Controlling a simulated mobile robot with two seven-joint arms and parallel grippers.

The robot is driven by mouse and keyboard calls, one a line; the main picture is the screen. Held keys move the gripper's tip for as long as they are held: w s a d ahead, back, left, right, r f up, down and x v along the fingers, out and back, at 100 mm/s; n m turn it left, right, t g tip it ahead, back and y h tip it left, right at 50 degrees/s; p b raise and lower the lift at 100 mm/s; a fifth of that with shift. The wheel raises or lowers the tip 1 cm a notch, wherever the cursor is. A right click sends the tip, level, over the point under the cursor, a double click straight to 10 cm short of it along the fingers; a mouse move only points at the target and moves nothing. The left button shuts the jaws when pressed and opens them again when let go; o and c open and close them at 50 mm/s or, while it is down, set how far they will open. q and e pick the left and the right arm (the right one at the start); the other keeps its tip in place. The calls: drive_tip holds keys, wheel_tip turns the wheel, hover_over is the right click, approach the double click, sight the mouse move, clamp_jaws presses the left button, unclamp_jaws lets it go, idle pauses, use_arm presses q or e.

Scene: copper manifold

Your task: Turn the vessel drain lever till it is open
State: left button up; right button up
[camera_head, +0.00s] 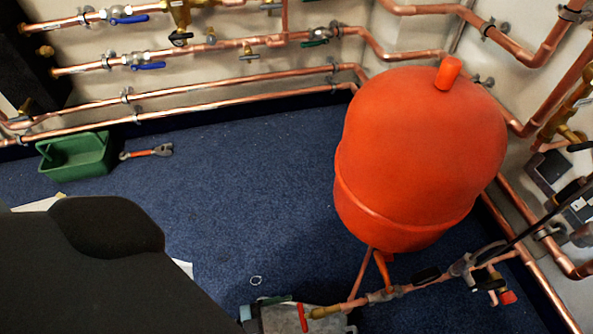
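The orange-red vessel (420,150) stands at the right of the middle, with copper pipework below it. At the left end of that pipework a brass fitting (325,312) carries a small red lever-like handle (303,317), which lies across the pipe line. Further right on the same pipe is a black handle (427,275), roughly along the pipe. No label shows which of these is the drain lever. Neither gripper can be made out in this view, and none is seen touching a handle.
A grey box-like thing (275,321) lies under the brass fitting. A green tub (75,157) and a red-handled wrench (147,152) are on the blue floor (240,185). Copper pipes with blue-levered valves (150,66) line the wall. The floor left of the vessel is mostly clear.

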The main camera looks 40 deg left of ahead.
sight(303, 317)
use_arm(q)
drive_tip(key=shift+x, duration=1.45)
drive_tip(key=shift+c, duration=0.2)
drive_tip(key=c, duration=0.9)
